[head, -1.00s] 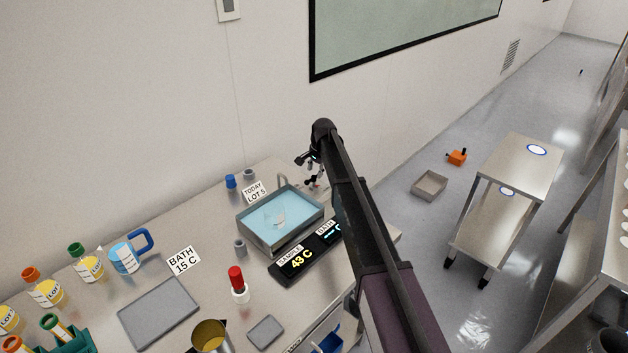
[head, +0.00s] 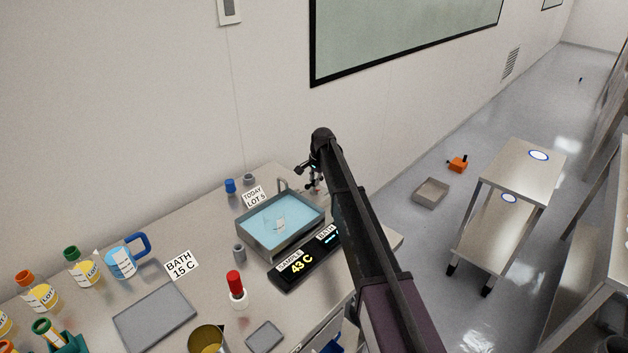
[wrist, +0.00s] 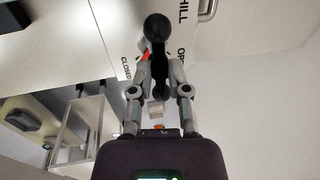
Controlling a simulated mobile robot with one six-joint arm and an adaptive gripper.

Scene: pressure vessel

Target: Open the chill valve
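The chill valve's black handle (wrist: 159,75) with a round knob (wrist: 157,27) shows in the wrist view against a pale panel (wrist: 220,35). The panel carries parts of the words CHILL, CLOSED and OPEN, CLOSED to the left of the handle and OPEN to the right. A small red mark (wrist: 143,57) shows beside the handle. My gripper (wrist: 160,67) has one finger on each side of the handle, leaning inward close to it. Whether the fingers touch the handle is unclear. In the head view my gripper (head: 311,178) is small and partly behind my arm.
Bottles, a blue-handled jug (head: 122,260) and a grey tray (head: 154,316) are farther left. A steel cart (head: 522,174) stands on the floor to the right.

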